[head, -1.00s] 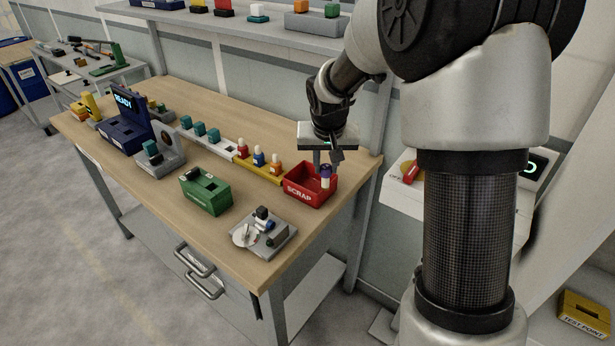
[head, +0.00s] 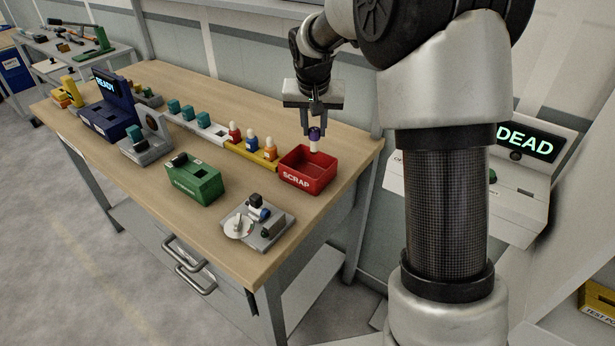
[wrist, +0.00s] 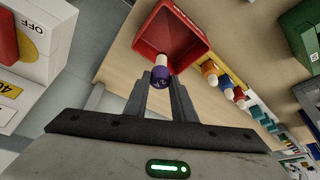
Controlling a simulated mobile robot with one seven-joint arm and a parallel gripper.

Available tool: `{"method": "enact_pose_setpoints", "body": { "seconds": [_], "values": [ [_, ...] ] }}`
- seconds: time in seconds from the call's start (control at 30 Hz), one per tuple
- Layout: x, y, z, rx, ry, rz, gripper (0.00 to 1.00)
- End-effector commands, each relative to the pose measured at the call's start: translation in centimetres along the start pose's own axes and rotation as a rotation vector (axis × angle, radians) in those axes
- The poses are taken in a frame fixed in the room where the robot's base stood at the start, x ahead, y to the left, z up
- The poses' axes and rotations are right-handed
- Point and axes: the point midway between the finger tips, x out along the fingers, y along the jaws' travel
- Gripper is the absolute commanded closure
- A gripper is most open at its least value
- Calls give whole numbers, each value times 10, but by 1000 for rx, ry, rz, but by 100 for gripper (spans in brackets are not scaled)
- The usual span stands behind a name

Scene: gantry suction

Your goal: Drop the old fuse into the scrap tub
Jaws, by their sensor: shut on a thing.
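The old fuse (head: 314,146) has a purple end and a white body. My gripper (head: 314,133) is shut on its purple end and holds it upright, white end down. The red scrap tub (head: 298,181) stands on the bench near its right end, its label facing forward. In the head view the fuse's lower end overlaps the tub's back rim. In the wrist view the fuse (wrist: 160,76) shows between the fingertips (wrist: 161,84), its far end against the tub's opening (wrist: 172,35). The tub looks empty where its inside shows.
A yellow rack (head: 252,150) with red, blue and orange fuses stands left of the tub. A green box (head: 195,184) and a grey fixture (head: 262,224) sit nearer the front. A panel at right reads DEAD (head: 525,140). Bare bench lies between them.

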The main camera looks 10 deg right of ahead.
Motion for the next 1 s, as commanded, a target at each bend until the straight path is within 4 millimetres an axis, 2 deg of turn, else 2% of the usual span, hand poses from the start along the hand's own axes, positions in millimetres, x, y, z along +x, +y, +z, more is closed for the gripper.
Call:
{"method": "enact_pose_setpoints", "body": {
  "seconds": [0.07,0.3,0.33,0.47,0.77,0.87,1.0],
  "values": [
    [5,0,2,0,1,0,99],
    [5,0,2,0,1,0,99],
    [5,0,2,0,1,0,75],
    [5,0,2,0,1,0,55],
    [3,0,2,0,1,0,55],
    [-5,0,1,0,3,0,55],
    [-29,0,0,1,6,-1,55]
  ]
}}
